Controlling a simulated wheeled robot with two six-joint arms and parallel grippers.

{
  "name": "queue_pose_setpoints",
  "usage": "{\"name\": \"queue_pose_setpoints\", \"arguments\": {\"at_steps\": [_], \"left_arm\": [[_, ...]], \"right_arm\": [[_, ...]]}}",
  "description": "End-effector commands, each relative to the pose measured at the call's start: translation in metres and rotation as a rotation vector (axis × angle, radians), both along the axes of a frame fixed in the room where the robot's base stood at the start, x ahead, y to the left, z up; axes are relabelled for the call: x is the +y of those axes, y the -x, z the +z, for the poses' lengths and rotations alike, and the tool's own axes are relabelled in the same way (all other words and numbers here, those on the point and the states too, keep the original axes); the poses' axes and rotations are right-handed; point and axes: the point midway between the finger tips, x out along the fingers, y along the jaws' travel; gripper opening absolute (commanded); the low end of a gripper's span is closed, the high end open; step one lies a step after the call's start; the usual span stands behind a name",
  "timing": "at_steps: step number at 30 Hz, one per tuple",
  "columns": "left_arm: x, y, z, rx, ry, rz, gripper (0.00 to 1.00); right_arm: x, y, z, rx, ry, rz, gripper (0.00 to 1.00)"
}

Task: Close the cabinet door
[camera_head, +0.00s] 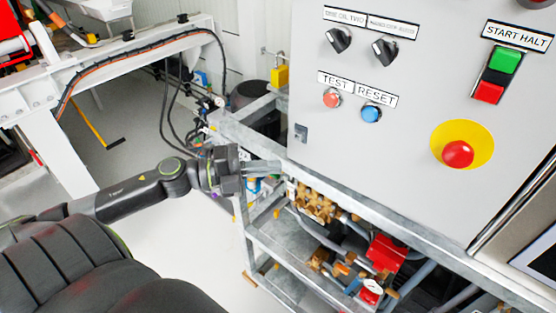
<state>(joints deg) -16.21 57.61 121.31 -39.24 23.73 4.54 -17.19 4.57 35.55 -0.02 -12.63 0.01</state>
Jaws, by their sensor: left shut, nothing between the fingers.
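The cabinet door (400,130) appears to be the large light-grey panel at the upper right, with labelled switches and buttons on its face. Its lower left corner is near my left gripper (264,168). The left gripper is shut with nothing in it, just left of and below that corner. I cannot tell whether its fingertips touch the panel. How far the door stands open is also unclear. My right gripper is not in view.
A red emergency stop (457,154) on a yellow disc sticks out from the panel. Below are a metal frame (390,228) and a shelf with pipes and brass fittings (315,203). A white beam frame (60,125) with cables stands at the left.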

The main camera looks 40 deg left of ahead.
Motion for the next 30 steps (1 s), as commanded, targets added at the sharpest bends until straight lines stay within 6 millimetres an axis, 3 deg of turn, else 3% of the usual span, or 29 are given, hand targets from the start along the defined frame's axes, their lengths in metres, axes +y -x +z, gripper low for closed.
{"name": "queue_pose_setpoints", "arguments": {"at_steps": [9,25,30], "left_arm": [[0.000,-0.031,0.002,-0.003,0.001,0.001,0.00],[0.000,-0.038,-0.001,0.001,0.000,-0.001,0.00],[0.010,-0.054,-0.006,0.001,-0.004,-0.019,0.00]], "right_arm": [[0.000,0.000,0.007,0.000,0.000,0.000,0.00],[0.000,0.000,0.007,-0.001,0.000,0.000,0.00],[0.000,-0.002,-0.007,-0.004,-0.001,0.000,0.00]]}}
